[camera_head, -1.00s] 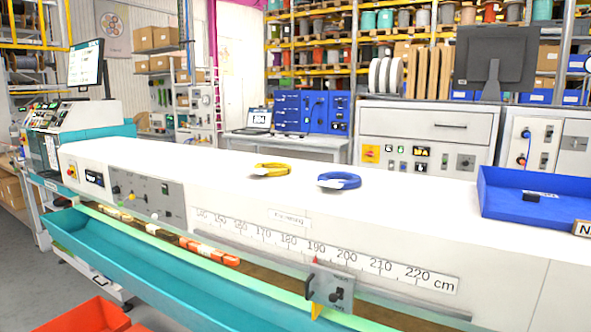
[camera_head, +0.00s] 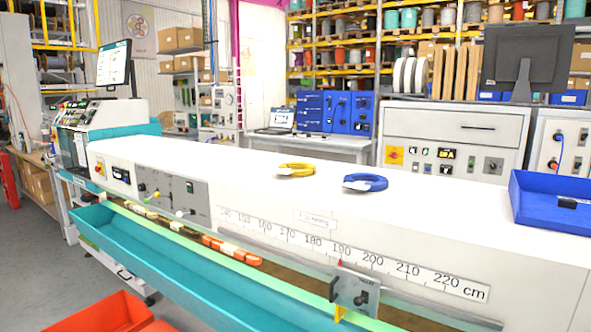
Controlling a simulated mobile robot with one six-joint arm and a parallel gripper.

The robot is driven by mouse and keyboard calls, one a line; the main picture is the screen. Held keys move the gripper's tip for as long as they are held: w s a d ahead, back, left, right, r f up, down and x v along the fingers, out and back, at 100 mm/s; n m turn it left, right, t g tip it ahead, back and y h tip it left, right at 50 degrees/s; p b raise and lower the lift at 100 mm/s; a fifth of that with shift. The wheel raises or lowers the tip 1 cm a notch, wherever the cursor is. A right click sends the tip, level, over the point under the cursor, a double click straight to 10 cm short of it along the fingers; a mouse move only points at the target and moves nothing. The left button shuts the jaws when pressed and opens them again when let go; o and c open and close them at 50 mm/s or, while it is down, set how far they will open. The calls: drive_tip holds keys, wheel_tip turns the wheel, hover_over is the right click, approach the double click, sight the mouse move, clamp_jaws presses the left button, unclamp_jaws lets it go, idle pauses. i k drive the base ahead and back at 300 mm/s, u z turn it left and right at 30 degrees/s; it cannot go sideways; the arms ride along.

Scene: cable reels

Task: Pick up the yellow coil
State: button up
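The yellow coil (camera_head: 297,169) lies flat on the white top of the long machine (camera_head: 240,165), near the middle of the view. It is a ring of cable with a small pale tag or tie on its left side. A blue coil (camera_head: 365,182) lies just to its right and a little nearer, apart from it. My gripper does not show in this view.
A blue tray (camera_head: 548,218) with a small dark item stands on the machine top at the right. A teal trough (camera_head: 180,262) runs along the machine's front. Red bins (camera_head: 105,312) stand at lower left. The white top around the coils is clear.

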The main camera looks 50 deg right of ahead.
sight(286, 169)
drive_tip(key=u, duration=0.05)
drive_tip(key=i, duration=1)
drive_tip(key=z, duration=0.05)
